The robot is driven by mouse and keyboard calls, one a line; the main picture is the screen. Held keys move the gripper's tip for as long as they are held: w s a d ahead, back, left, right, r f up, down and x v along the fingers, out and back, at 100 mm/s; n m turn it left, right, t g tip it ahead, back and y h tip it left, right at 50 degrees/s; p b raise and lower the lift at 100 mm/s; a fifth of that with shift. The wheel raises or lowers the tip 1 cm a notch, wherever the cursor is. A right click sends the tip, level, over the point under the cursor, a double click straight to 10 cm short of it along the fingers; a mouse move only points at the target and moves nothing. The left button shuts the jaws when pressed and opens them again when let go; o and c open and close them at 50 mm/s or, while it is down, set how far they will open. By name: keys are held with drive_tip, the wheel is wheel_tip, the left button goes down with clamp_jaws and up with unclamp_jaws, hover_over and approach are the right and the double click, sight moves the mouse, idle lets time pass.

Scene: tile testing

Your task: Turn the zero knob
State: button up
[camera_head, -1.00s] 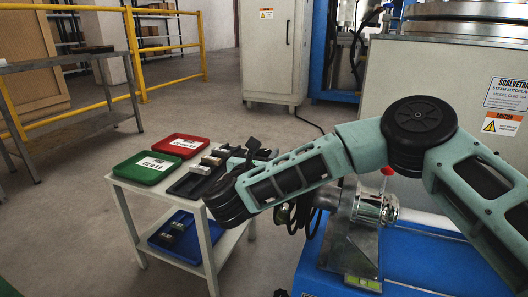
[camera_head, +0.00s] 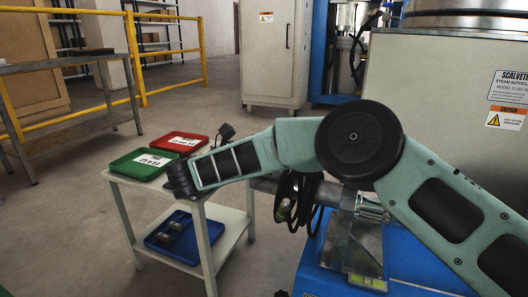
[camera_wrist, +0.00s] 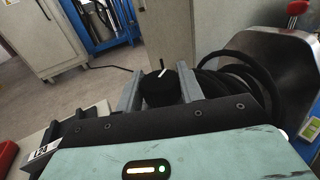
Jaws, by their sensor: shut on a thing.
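The zero knob (camera_wrist: 160,92) is a round black knob with a white pointer mark on its top, seen in the wrist view. My gripper (camera_wrist: 160,84) has one grey finger on each side of the knob and is shut on it. The white mark points up and to the right in that view. The knob's lower part is hidden behind my gripper body. In the head view my arm covers this area, and I cannot make out the knob or my fingertips there.
Black cables (camera_head: 297,196) hang close beside the knob. A metal stand (camera_head: 352,240) sits on the blue base. Left of it, a white cart (camera_head: 207,240) holds a green tray (camera_head: 142,166), a red tray (camera_head: 183,142) and a blue tray (camera_head: 172,240). A grey cabinet (camera_head: 272,60) stands behind.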

drive_tip(key=shift+f, duration=0.1)
drive_tip(key=o, duration=1)
wheel_tip(320, 180, up, 10)
drive_tip(key=p, duration=0.6)
drive_tip(key=shift+p, duration=0.35)
drive_tip(key=shift+w, duration=0.1)
